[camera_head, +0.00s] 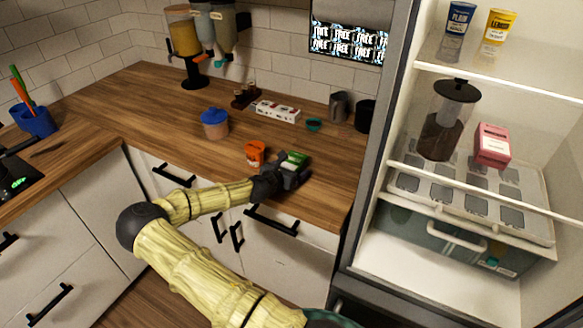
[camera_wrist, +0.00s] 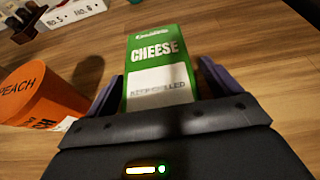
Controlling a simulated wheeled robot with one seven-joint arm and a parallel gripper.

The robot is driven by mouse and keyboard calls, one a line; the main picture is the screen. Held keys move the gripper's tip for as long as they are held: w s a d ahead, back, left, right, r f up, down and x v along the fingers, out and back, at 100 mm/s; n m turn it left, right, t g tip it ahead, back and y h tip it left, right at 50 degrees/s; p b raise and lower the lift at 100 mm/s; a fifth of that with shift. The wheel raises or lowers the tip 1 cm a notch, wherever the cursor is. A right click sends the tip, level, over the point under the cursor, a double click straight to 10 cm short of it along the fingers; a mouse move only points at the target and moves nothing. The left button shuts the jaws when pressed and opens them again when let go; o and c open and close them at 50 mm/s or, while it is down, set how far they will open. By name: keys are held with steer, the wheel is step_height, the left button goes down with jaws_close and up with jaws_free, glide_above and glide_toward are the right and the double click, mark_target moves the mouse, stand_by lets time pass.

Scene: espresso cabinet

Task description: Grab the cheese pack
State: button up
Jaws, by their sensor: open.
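The cheese pack (camera_wrist: 157,62) is a green and white box labelled "CHEESE", on the wooden counter. In the wrist view it lies between the two open fingers of my gripper (camera_wrist: 158,88). Small gaps seem to show between the pack's sides and the fingers, and the pack's near end is hidden by the gripper body. In the head view, the green top of the cheese pack (camera_head: 294,159) shows at my gripper (camera_head: 291,171), near the counter's front edge.
An orange peach tub (camera_wrist: 38,92) stands close to the left of my gripper; it also shows in the head view (camera_head: 255,152). A blue-lidded container (camera_head: 214,124) and a white box (camera_head: 277,111) stand farther back. The open fridge (camera_head: 400,245) is at the right.

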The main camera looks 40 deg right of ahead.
mark_target(289, 165)
steer(key=shift+c, duration=0.2)
steer(key=c, duration=1.2)
step_height(289, 165, up, 10)
steer(key=shift+r+b, duration=0.1)
steer(key=shift+b, duration=0.3)
